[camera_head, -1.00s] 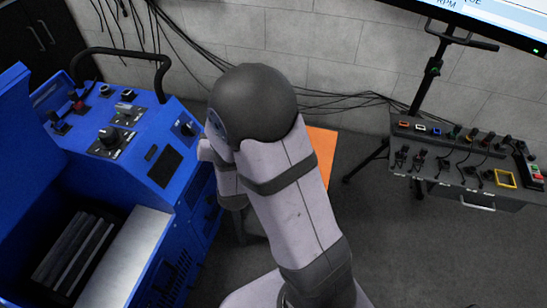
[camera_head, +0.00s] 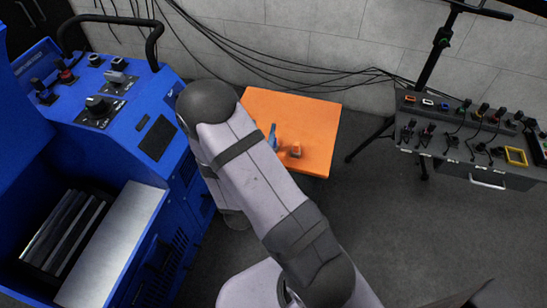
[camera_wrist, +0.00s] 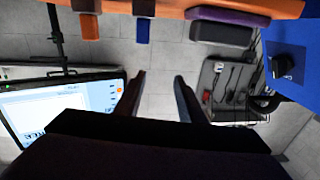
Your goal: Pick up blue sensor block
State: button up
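A small blue block stands on the orange table and is likely the blue sensor block. In the head view the blue block (camera_head: 273,137) shows just past my arm, partly covered by it. In the wrist view, which looks upside down, the blue block (camera_wrist: 143,30) is at the top, against the orange table edge (camera_wrist: 115,5). My gripper (camera_wrist: 162,74) is open, with nothing between its fingers and apart from the block. In the head view my gripper is hidden by my arm.
An orange-brown block (camera_head: 296,150) stands beside the blue one. The wrist view also shows a purple block (camera_wrist: 228,16) and a dark block (camera_wrist: 222,34). A blue machine (camera_head: 110,110) is left; a grey bench with connectors (camera_head: 480,165) is right. Cables hang along the wall.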

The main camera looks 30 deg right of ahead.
jog(key=shift+m+g+h, duration=0.3)
jog(key=shift+g+h, duration=0.3)
jog(key=shift+h, duration=0.1)
jog(key=s+f, duration=0.1)
jog(key=f, duration=0.1)
jog(key=d+f+b, duration=0.1)
jog(key=s+f+b, duration=0.1)
jog(key=f, duration=0.1)
jog(key=shift+s+d+f, duration=0.3)
jog(key=shift+s+d, duration=0.05)
jog(key=shift+x, duration=3.7)
jog(key=shift+w+a+f, duration=0.15)
jog(key=shift+a+f, duration=0.05)
grip_shut()
